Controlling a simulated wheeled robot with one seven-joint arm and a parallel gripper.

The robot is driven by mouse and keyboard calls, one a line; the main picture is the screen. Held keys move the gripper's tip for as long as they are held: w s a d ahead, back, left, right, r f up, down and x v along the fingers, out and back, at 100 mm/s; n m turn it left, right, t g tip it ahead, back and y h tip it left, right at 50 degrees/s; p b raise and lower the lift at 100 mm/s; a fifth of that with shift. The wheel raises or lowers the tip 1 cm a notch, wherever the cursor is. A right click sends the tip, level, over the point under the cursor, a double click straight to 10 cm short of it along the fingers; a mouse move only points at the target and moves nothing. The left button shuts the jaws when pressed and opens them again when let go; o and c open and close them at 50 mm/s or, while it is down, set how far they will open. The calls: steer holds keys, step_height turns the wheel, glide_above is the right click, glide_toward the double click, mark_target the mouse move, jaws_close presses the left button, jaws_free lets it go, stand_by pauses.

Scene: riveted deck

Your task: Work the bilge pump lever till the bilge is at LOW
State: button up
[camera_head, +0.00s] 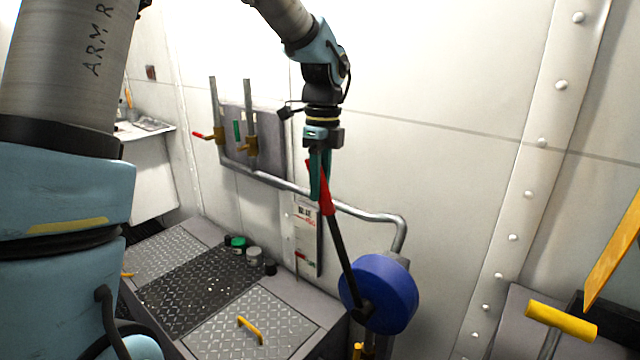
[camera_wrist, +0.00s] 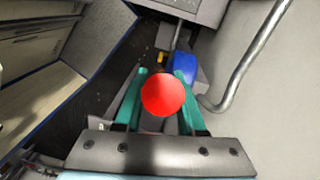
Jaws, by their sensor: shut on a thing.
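The bilge pump (camera_head: 388,292) is a blue drum on the wall at the lower right of centre. Its black lever (camera_head: 340,250) rises from the drum, tilted up and to the left, to a red grip (camera_head: 326,197). My gripper (camera_head: 320,178) points down from above, with its green fingers shut on the red grip. In the wrist view the grip's round red end (camera_wrist: 163,95) sits between the fingers and hides part of them. The blue pump (camera_wrist: 186,70) shows beyond it. A white panel (camera_head: 307,238) behind the lever may be the bilge gauge; its reading is too small to tell.
A grey pipe (camera_head: 365,215) runs along the wall behind the lever. Two valves with upright bars (camera_head: 232,140) stand to the left. Small jars (camera_head: 245,250) stand on the plated deck box. A yellow T-handle (camera_head: 561,321) is at the lower right.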

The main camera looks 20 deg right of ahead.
jaws_close()
stand_by(0.8)
